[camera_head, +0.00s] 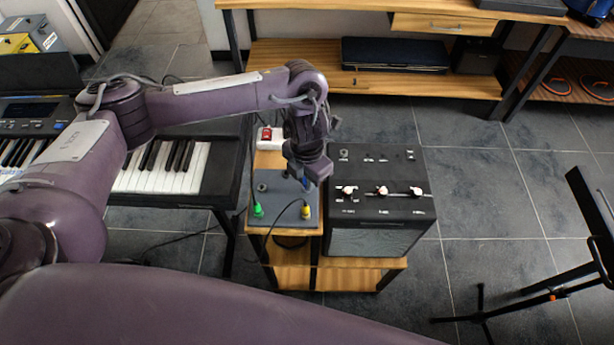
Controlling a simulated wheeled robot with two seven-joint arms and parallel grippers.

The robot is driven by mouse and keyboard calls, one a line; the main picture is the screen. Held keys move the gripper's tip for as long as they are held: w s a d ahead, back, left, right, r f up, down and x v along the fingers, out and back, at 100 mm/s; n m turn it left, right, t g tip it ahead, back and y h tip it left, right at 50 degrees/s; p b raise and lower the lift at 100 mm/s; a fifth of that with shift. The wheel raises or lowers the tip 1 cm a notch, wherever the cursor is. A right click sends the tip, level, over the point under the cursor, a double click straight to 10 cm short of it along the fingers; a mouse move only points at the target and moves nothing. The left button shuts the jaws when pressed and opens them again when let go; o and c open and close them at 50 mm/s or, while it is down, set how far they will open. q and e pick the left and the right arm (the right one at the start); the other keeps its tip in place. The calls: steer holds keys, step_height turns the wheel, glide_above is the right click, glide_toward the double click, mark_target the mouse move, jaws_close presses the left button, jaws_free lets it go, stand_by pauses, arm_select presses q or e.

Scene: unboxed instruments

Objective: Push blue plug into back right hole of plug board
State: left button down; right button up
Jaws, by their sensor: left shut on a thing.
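The plug board (276,203) is a grey-blue plate on a small wooden stand in the middle of the view. A green plug (258,211) stands at its front left and a yellow plug (306,212) at its front right, each with a cable. A dark round hole or fitting shows at its back left. My left gripper (306,180) reaches down over the back right of the board, shut on the blue plug (306,183). Only a little of the blue plug shows below the fingers. The back right hole is hidden, so I cannot tell whether the plug is in it. My right gripper is not in view.
A black amplifier (378,200) with several knobs stands close to the right of the board. A keyboard (165,167) is on the left. A red switch (267,134) on a white strip lies behind the board. A black stand (560,280) is at the far right.

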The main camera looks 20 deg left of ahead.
arm_select(q)
steer(key=shift+f+b, duration=0.5)
steer(key=shift+f, duration=0.15)
steer(key=c, duration=1.3)
jaws_free()
steer(key=shift+s+f, duration=0.1)
steer(key=shift+d, duration=0.15)
steer(key=shift+r, duration=0.2)
step_height(320, 180, up, 8)
steer(key=shift+f+p, duration=0.25)
steer(key=shift+p, duration=0.5)
